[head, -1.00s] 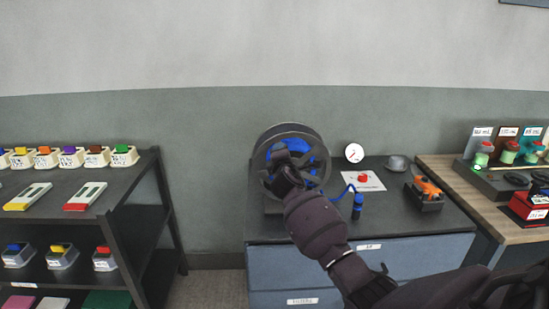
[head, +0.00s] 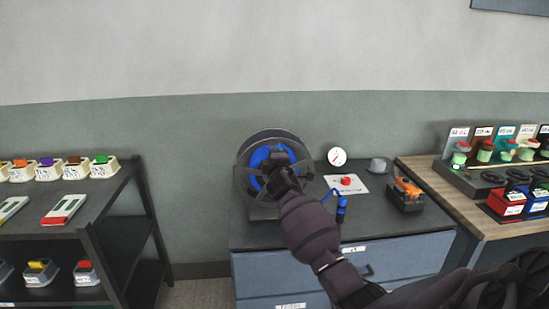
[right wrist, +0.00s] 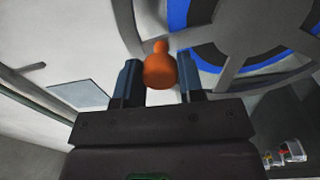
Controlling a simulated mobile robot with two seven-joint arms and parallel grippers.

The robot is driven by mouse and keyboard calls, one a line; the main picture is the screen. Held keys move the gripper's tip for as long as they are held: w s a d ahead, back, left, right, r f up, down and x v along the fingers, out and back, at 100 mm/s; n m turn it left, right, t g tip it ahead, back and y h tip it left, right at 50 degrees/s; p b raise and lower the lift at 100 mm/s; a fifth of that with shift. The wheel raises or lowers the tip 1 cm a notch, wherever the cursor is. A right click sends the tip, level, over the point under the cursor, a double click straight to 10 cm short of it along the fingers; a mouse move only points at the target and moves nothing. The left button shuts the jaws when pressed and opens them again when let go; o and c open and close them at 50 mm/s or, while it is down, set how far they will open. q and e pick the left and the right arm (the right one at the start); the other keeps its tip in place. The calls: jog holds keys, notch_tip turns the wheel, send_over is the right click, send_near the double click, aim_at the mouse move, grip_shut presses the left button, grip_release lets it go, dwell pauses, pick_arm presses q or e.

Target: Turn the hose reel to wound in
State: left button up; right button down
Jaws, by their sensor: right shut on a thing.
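The hose reel (head: 253,147) stands on the bench at the left end, with a dark rim and blue hose wound inside. A blue length of hose leads off its right side to a blue nozzle (head: 341,208) on the bench. My right gripper (head: 277,163) is in front of the reel and hides part of its face. In the right wrist view, the right gripper (right wrist: 160,72) is shut on an orange crank knob (right wrist: 160,72), with a finger at each side. Spokes and blue hose (right wrist: 245,25) show behind it. My left gripper is not in view.
On the bench (head: 345,230) are a round gauge (head: 337,157), a red button on a white plate (head: 346,181), a grey domed object (head: 378,165) and an orange tool in a black holder (head: 406,190). Shelves (head: 115,205) stand left; a wooden-topped table (head: 430,185) stands right.

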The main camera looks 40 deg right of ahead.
jog(key=c, duration=0.7)
grip_release()
jog(key=shift+c, duration=0.2)
jog(key=shift+s, duration=0.1)
jog(key=v, duration=1)
jog(key=shift+s+a, duration=0.25)
jog(key=shift+f, duration=0.1)
